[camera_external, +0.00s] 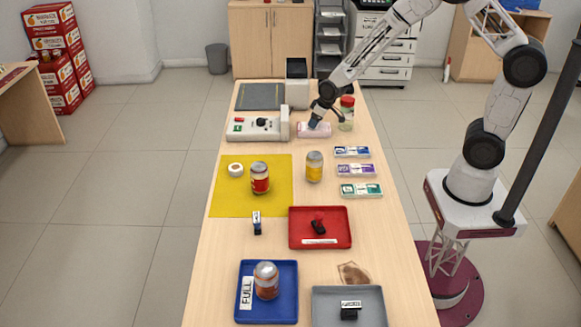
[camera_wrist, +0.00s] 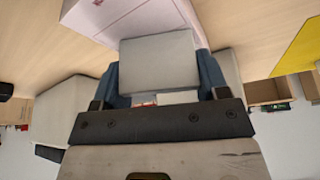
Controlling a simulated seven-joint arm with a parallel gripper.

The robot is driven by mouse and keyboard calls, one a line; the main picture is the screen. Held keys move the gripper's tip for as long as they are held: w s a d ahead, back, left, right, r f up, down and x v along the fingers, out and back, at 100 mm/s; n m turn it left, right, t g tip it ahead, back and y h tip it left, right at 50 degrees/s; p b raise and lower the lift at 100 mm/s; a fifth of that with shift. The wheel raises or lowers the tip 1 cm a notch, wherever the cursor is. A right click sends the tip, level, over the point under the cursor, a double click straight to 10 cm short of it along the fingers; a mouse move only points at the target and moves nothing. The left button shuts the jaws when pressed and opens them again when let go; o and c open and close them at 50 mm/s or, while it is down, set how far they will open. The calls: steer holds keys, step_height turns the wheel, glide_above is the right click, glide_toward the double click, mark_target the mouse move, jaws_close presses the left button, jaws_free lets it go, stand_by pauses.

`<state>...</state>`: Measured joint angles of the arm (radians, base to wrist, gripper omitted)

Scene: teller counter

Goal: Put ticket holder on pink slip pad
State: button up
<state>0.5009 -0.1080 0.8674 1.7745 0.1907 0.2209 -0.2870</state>
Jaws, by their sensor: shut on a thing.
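The pink slip pad (camera_external: 301,130) lies on the counter towards the far end, beside the white machine; it also shows in the wrist view (camera_wrist: 143,20). My gripper (camera_external: 315,122) is over the pad, pointing down. In the wrist view my gripper (camera_wrist: 162,80) is shut on a pale grey block (camera_wrist: 157,62), which I take to be the ticket holder. The block sits between the blue fingers and overlaps the pad in the picture. I cannot tell whether it touches the pad. In the external view the block is hidden by my gripper.
A white machine (camera_external: 255,130) stands left of the pad and a red-lidded jar (camera_external: 346,115) close on the right. A dark-topped grey box (camera_external: 296,90) is behind. A yellow can (camera_external: 314,167), yellow mat (camera_external: 225,200) and red tray (camera_external: 297,240) lie nearer the camera.

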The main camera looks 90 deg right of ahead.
steer(key=o, duration=0.9)
steer(key=shift+r, duration=0.1)
steer(key=v, duration=1.2)
steer(key=shift+a+r, duration=0.1)
steer(key=s+a+r+n+y, duration=0.1)
steer(key=s+a+r, duration=0.3)
steer(key=a+r, duration=0.4)
steer(key=s+a+r+n, duration=0.1)
steer(key=s+a+r, duration=0.4)
steer(key=a, duration=0.4)
steer(key=s+a+r, duration=0.2)
steer(key=s+a, duration=0.2)
steer(key=s, duration=0.2)
steer(key=s+a+r+n+g, duration=0.1)
steer(key=s+a+r, duration=0.1)
steer(key=s+a, duration=0.3)
steer(key=s+a+r+n, duration=0.1)
steer(key=s+a+r, duration=0.2)
steer(key=s, duration=0.4)
steer(key=shift+s+a+g+y, duration=0.3)
steer(key=shift+a, duration=0.4)
